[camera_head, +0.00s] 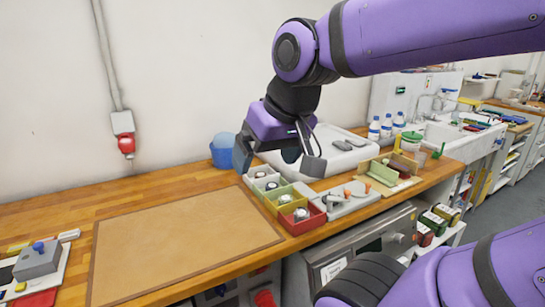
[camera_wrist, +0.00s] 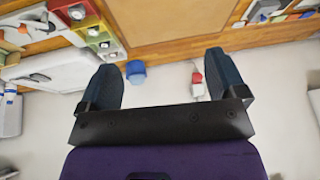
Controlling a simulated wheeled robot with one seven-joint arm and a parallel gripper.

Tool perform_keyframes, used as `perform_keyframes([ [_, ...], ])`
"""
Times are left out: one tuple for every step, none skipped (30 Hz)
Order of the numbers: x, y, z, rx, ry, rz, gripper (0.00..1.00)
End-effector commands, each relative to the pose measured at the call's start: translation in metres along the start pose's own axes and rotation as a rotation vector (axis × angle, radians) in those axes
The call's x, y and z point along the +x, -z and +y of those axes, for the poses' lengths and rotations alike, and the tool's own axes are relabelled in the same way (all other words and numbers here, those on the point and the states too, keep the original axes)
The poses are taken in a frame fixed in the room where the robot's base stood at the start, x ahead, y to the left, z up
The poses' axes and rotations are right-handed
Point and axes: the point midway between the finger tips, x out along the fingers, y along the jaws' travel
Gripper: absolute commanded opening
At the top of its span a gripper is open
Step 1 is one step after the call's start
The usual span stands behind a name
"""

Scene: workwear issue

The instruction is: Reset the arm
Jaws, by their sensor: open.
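My purple arm reaches in from the upper right in the head view, bent down at the wrist. My gripper (camera_head: 300,160) hangs above the back of the wooden workbench, over the row of small bins. In the wrist view my gripper (camera_wrist: 165,85) shows two dark fingers spread wide apart, with nothing between them but white wall and bench edge. It is open and empty. It touches nothing that I can see.
Below my gripper are grey, yellow and red bins (camera_head: 297,217) holding small round parts. A tan mat (camera_head: 180,240) lies bare on the bench. A blue tub (camera_head: 222,152) stands by the wall. A red switch box (camera_head: 124,132) is on the wall. Bottles (camera_head: 386,127) stand farther right.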

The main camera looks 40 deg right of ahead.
Motion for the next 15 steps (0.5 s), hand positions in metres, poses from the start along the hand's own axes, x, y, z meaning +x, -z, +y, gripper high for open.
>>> perform_keyframes([
  [-0.005,-0.006,-0.002,-0.060,-0.006,0.012,0.90],
  [-0.007,-0.009,-0.003,-0.090,-0.011,0.016,0.90],
  [-0.009,-0.012,-0.003,-0.119,-0.015,0.021,0.90],
  [-0.010,-0.014,-0.003,-0.137,-0.018,0.023,0.90],
  [-0.011,-0.015,-0.003,-0.150,-0.021,0.024,0.90],
  [-0.011,-0.016,-0.003,-0.162,-0.023,0.025,0.90],
  [-0.012,-0.017,-0.003,-0.167,-0.024,0.026,0.90],
  [-0.012,-0.017,-0.003,-0.170,-0.025,0.026,0.90],
  [-0.012,-0.017,-0.003,-0.171,-0.025,0.026,0.90],
  [-0.012,-0.017,-0.003,-0.171,-0.025,0.026,0.90],
  [-0.012,-0.017,-0.003,-0.170,-0.025,0.026,0.90],
  [-0.012,-0.017,-0.003,-0.169,-0.025,0.025,0.90],
  [-0.012,-0.016,-0.003,-0.169,-0.025,0.025,0.90],
  [-0.012,-0.016,-0.003,-0.168,-0.024,0.025,0.90],
  [-0.012,-0.016,-0.003,-0.168,-0.024,0.025,0.90],
])
